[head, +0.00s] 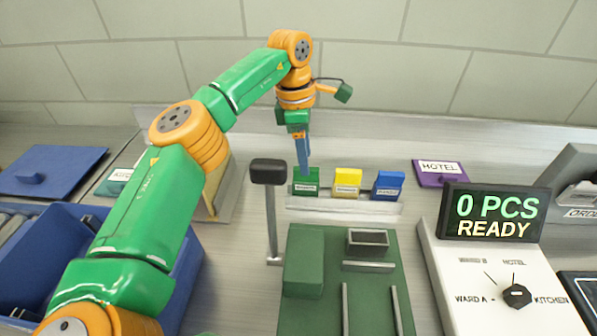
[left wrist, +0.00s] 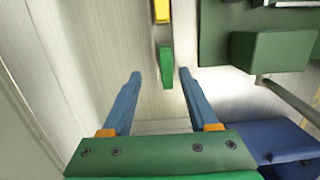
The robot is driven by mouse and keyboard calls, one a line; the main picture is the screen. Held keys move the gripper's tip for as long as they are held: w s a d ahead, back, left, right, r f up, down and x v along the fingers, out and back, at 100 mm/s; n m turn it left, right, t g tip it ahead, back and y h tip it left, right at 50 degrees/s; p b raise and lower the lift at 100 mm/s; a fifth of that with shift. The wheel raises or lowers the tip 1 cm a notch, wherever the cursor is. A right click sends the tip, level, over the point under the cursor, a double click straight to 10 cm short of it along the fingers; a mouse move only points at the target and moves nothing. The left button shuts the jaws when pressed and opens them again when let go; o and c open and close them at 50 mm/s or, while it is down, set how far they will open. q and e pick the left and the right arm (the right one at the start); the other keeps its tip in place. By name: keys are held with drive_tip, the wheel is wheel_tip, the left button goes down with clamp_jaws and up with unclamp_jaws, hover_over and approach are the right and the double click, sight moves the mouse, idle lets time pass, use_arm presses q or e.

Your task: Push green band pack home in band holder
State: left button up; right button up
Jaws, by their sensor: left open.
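The green band pack (head: 306,183) stands at the left end of the pale band holder (head: 345,206), beside a yellow pack (head: 347,181) and a blue pack (head: 388,186). I cannot tell how deep it sits. My left gripper (head: 304,168) points down right at the green pack, its blue fingers overlapping the pack's back edge in the head view. In the left wrist view the left gripper (left wrist: 160,75) is open, with the green pack (left wrist: 166,68) between its fingertips, nearer the right finger. Gaps show on both sides. The yellow pack (left wrist: 162,11) is beyond. My right gripper is out of view.
A dark-headed post (head: 269,172) stands just left of the holder. A green fixture board (head: 330,300) with a block and rails lies in front. A display (head: 493,213) reads "0 PCS READY". A blue bin (head: 190,280) is at left, a purple HOTEL plate (head: 440,180) at right.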

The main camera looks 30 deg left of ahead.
sight(308, 181)
use_arm(q)
drive_tip(key=f, duration=0.2)
drive_tip(key=d+f+p, duration=0.1)
drive_tip(key=f, duration=0.1)
drive_tip(key=s+f, duration=0.1)
drive_tip(key=f, duration=0.1)
drive_tip(key=shift+d+p, duration=0.15)
drive_tip(key=shift+p, duration=0.15)
drive_tip(key=shift+w+f, duration=0.25)
drive_tip(key=shift+f, duration=0.15)
drive_tip(key=c, duration=0.8)
drive_tip(key=shift+r, duration=0.1)
clamp_jaws()
